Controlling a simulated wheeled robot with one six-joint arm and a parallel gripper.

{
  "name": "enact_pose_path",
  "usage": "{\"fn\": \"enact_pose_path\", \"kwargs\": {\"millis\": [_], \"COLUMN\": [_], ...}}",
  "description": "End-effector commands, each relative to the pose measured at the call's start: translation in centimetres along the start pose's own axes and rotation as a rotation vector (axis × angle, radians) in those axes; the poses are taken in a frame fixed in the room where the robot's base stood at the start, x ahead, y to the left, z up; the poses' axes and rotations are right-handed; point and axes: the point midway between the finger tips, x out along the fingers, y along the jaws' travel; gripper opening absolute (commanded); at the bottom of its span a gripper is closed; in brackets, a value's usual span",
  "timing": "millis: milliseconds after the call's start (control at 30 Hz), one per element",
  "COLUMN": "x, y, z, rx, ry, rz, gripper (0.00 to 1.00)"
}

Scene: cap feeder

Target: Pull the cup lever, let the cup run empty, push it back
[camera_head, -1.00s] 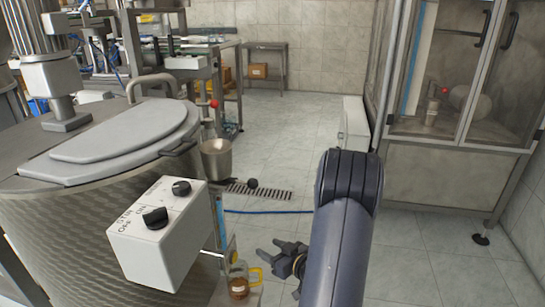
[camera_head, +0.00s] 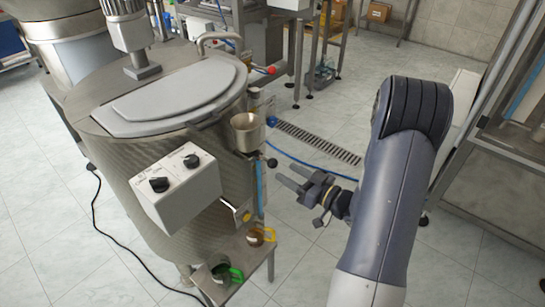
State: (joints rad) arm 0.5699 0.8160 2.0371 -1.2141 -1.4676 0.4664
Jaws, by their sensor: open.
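A small metal cup (camera_head: 245,133) is mounted on the side of a large steel vat (camera_head: 120,130). A lever with a black ball knob (camera_head: 272,163) shows just below and right of the cup; its rod is mostly hidden. My gripper (camera_head: 285,176) is open and empty, its fingers pointing left, just right of and slightly below the knob in the picture. I cannot tell whether a finger touches the knob. The cup's contents are not clear.
A white control box (camera_head: 175,190) with two black knobs juts from the vat. A red knob (camera_head: 272,70) is behind the cup.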

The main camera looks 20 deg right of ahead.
Motion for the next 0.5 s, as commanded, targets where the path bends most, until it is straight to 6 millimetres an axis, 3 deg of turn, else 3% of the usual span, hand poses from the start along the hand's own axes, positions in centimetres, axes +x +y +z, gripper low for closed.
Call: {"fn": "enact_pose_path", "kwargs": {"millis": [300,500], "x": [5.6,8.0], "y": [-0.1,0.0], "z": [0.0,0.0], "rx": [-0.001,-0.001], "ry": [-0.001,0.000], "rz": [-0.003,0.000], "gripper": [0.50,0.50]}}
